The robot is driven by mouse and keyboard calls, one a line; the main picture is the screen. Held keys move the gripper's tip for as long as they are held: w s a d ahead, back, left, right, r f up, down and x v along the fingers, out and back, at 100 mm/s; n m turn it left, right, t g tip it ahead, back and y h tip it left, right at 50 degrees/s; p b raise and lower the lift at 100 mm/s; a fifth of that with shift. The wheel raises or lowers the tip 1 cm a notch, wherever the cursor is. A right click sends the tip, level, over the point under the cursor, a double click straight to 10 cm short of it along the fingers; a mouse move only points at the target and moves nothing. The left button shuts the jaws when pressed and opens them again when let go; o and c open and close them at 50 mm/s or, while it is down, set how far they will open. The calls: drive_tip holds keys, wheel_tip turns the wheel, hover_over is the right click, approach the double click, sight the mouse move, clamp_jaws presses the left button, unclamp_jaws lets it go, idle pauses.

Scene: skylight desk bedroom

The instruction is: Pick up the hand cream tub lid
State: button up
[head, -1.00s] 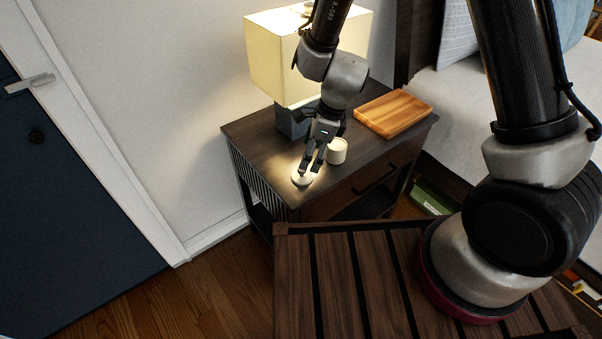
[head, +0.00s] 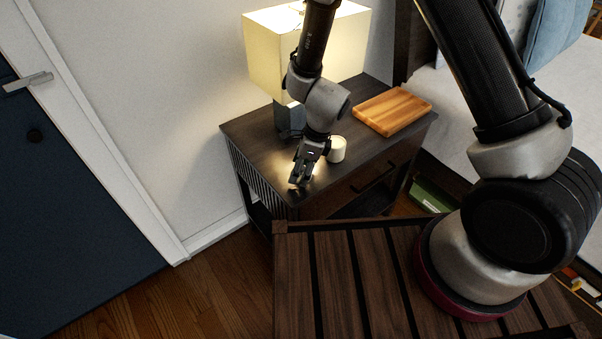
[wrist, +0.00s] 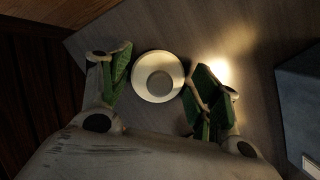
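The hand cream tub lid is a small round pale disc (wrist: 158,84) with a greyer round centre, lying on the nightstand top. My gripper (head: 299,182) is low over the nightstand's front left part and hides most or all of the lid in the head view. In the wrist view my gripper (wrist: 161,68) is open, with one green-padded finger on each side of the lid. A gap shows on the left; the right finger is close to the rim, and I cannot tell whether it touches. A pale cylindrical tub (head: 337,149) stands upright just right of my gripper.
The dark nightstand (head: 258,140) also bears a lit lamp (head: 270,45) at the back left and a wooden board (head: 393,110) at the back right. The lamp's dark base also shows at the right of the wrist view (wrist: 300,100). A bed (head: 450,95) stands at the right.

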drive_tip(key=shift+c, duration=1.4)
